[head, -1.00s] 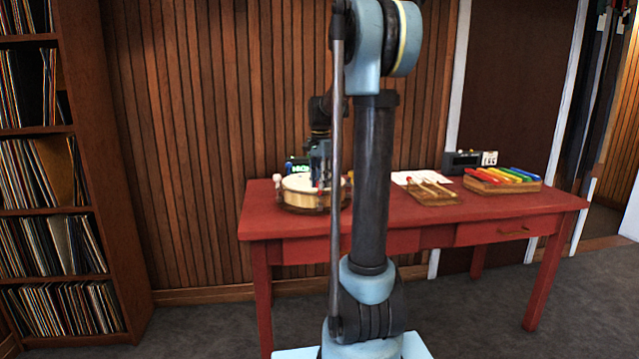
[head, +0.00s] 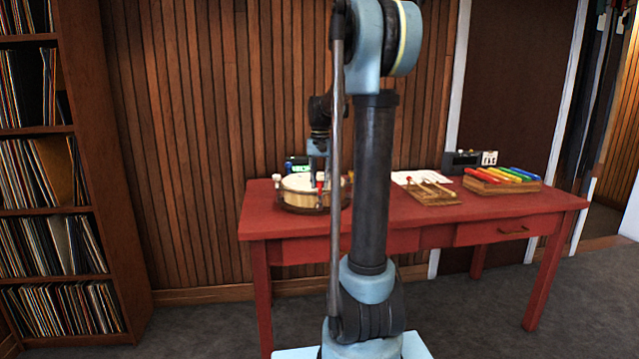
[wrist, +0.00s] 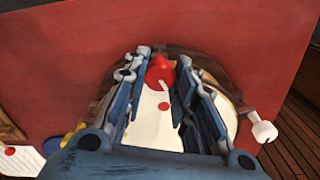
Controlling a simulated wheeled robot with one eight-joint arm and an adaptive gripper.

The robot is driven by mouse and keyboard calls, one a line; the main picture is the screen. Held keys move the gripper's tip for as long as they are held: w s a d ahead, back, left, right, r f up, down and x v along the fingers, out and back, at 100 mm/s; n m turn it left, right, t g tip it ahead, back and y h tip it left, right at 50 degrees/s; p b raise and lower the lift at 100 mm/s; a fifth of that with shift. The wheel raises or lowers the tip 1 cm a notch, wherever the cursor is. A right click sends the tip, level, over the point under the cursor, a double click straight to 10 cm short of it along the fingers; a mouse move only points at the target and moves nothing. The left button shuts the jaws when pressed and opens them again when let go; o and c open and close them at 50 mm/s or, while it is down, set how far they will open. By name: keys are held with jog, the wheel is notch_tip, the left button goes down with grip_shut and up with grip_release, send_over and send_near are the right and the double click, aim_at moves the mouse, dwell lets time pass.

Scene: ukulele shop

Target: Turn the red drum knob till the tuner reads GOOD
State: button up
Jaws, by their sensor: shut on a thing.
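The drum (head: 298,198) with a pale head and wooden shell lies at the left end of the red table. In the wrist view the red knob (wrist: 160,72) is at the drum's edge, between my fingertips. My gripper (wrist: 163,66) is shut on this knob, with its fingers pointing down at the rim. In the head view my gripper (head: 319,178) stands over the drum's near side, partly behind my own arm. The tuner (head: 297,163), a small box with a green-lit display, stands behind the drum. Its reading is too small and partly covered to make out.
White knobs, one of them at the right in the wrist view (wrist: 265,131), stick out around the drum. On the red table (head: 400,225) are a wooden rack with mallets (head: 432,194), a colourful xylophone (head: 503,179) and a dark box (head: 466,161). A record shelf (head: 70,130) stands left.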

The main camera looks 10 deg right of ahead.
jog(key=shift+w+a+n, duration=0.1)
jog(key=shift+w+n, duration=0.1)
jog(key=shift+n, duration=0.1)
jog(key=o, duration=1.1)
jog(key=shift+s, duration=0.1)
notch_tip(320, 180, up, 12)
jog(key=shift+f, duration=0.1)
